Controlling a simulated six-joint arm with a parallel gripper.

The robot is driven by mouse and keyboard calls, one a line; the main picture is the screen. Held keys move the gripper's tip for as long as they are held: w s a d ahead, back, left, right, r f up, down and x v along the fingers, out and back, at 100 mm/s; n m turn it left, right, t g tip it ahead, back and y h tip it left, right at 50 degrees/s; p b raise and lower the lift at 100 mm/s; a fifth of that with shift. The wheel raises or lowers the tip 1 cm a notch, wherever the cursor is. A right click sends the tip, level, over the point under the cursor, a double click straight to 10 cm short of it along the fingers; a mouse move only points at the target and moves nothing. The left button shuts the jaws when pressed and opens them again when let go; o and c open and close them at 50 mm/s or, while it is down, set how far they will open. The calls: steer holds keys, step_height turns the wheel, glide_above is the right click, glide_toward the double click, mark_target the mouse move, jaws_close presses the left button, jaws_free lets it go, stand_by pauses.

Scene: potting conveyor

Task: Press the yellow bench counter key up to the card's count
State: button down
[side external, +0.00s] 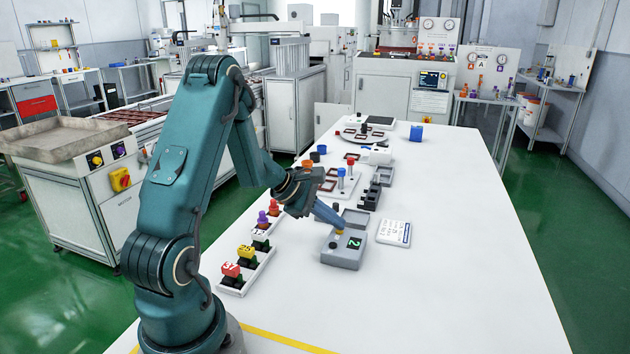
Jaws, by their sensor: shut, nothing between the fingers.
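The bench counter is a grey box (342,256) on the white table, with a small dark display (354,242) that shows a green digit, which looks like 2. Its yellow key (338,232) is just visible at the back of its top. My gripper (336,225) is shut and empty, tilted down, with its tips right at the yellow key. I cannot tell whether the tips touch it or sit just above it. The white card (394,233) with a blue edge lies to the right of the counter; its writing is too small to read.
A white rack (239,279) with coloured plugs stands left of the counter. A grey tray (356,217) and a dark holder (371,194) lie behind it. A blue container (416,133) stands farther back. The table's right and front are clear.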

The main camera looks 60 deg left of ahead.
steer(key=shift+r, duration=0.7)
steer(key=shift+r, duration=0.15)
steer(key=shift+r, duration=2.4)
stand_by(0.5)
step_height(320, 180, up, 4)
steer(key=shift+f, duration=0.1)
stand_by(0.4)
steer(key=shift+f, duration=4.45)
